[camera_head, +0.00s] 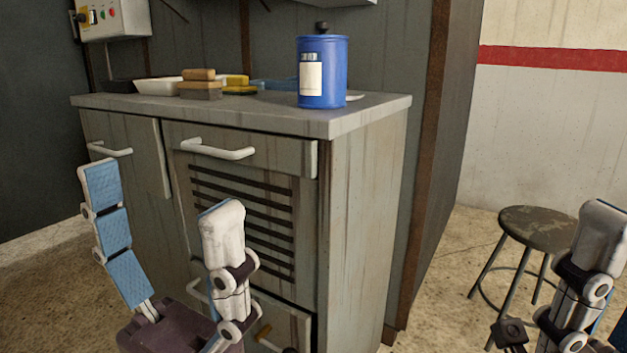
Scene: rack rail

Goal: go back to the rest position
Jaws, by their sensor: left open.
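My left gripper (160,216) is at the lower left, in front of the cabinet (363,200). Its two fingers stand wide apart with nothing between them, and blue pads show on the inner face of the left finger. My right gripper (597,245) is at the lower right edge, in front of the stool. Only part of it is in the frame, so its opening cannot be judged. A blue canister (334,75) with a white label stands upright on the cabinet top, apart from both grippers.
On the cabinet top are a white tray (158,87), sponges or blocks (200,90) and a blue item behind them. A round stool (536,228) stands on the floor at the right. A control box (113,18) hangs at the upper left. Floor shows between cabinet and stool.

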